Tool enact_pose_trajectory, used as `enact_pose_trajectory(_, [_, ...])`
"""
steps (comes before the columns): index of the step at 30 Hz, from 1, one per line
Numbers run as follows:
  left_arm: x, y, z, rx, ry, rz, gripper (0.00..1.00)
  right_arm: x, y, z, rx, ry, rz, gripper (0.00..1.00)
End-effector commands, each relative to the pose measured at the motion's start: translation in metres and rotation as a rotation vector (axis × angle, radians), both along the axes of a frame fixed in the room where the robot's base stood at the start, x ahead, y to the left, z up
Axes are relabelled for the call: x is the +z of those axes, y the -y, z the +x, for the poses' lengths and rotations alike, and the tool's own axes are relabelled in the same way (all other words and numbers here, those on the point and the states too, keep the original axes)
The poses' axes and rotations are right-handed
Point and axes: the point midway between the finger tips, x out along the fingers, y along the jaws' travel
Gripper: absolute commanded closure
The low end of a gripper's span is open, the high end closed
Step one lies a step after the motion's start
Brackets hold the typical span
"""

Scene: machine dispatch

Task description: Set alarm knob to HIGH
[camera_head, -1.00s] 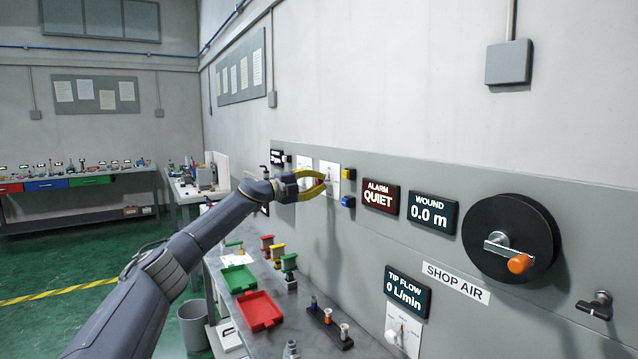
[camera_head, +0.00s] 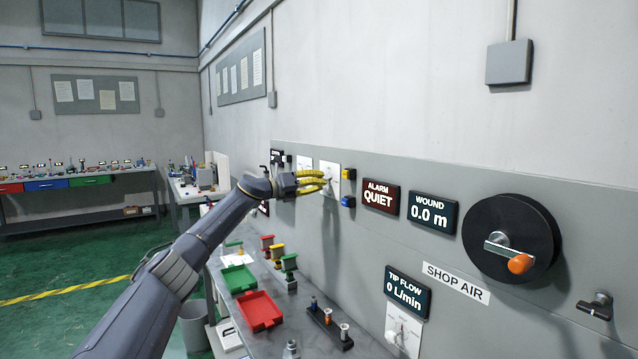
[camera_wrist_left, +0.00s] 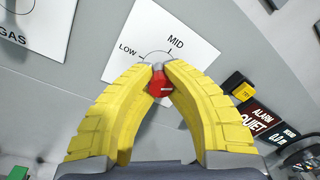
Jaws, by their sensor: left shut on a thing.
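The alarm knob (camera_wrist_left: 160,84) shows as a red knob between the yellow fingertips in the left wrist view. It sits on a white dial plate (camera_wrist_left: 182,32) marked LOW and MID; a HIGH mark is hidden behind my fingers. My left gripper (camera_wrist_left: 158,68) is shut on the knob, its fingertips meeting near the dial's centre. In the head view my left gripper (camera_head: 326,182) reaches the plate (camera_head: 331,168) on the wall panel, and the knob is hidden. The alarm display (camera_head: 380,197) reads QUIET. My right gripper is not in view.
The WOUND display (camera_head: 432,213) and a black reel (camera_head: 510,238) are further right. Below, the bench holds a green tray (camera_head: 239,278) and a red tray (camera_head: 258,311).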

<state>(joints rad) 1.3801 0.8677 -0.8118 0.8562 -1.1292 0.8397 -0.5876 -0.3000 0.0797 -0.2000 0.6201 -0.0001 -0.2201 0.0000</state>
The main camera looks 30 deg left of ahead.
Motion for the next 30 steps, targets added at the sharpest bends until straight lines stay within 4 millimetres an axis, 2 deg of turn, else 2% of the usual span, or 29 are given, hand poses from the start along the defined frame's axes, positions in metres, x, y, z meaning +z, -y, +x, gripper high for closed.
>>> enact_pose_trajectory(15, [0.0044, -0.0015, -0.0007, 0.004, 0.181, 0.362, 1.00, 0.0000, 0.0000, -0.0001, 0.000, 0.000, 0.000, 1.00])
enact_pose_trajectory(30, [0.0054, -0.0012, -0.0008, 0.005, 0.241, 0.484, 1.00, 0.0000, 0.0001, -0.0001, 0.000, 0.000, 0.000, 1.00])
